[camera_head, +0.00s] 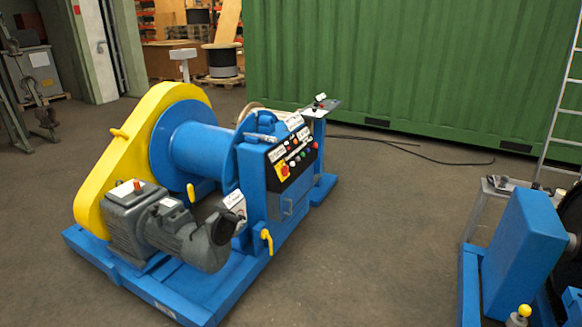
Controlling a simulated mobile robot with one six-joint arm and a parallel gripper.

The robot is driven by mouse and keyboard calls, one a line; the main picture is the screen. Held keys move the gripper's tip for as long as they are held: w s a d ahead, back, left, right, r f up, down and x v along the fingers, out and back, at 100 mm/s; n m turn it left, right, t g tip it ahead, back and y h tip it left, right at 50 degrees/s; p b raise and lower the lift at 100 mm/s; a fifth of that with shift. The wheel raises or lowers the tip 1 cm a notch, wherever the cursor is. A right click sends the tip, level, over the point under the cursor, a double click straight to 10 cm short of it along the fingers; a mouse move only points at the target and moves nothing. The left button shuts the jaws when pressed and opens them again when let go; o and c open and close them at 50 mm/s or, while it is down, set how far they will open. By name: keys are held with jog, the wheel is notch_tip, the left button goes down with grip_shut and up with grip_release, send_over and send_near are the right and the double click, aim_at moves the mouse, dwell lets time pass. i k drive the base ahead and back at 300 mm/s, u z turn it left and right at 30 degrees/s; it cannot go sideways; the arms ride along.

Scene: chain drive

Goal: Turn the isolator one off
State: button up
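A red and yellow rotary switch (284,170), which looks like the isolator, sits at the lower left of a black control panel (298,166). The panel is on the front of a blue cabinet (288,205) on a blue winch machine. The switch is too small for me to tell its position or any number on it. Several coloured buttons and white labels are beside and above it. My gripper is not in view, and nothing visibly touches the panel.
The winch has a blue drum (198,146), yellow chain guard (125,150), grey motor (185,228) and yellow lever (267,240). Another blue machine (525,255) stands at right. Open floor (385,235) lies between them. A black cable (425,150) lies before the green container (400,65); a ladder (562,95) leans right.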

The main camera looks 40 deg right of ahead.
aim_at(285, 171)
jog(key=z, duration=0.55)
jog(key=i, duration=1.3)
jog(key=u, duration=0.2)
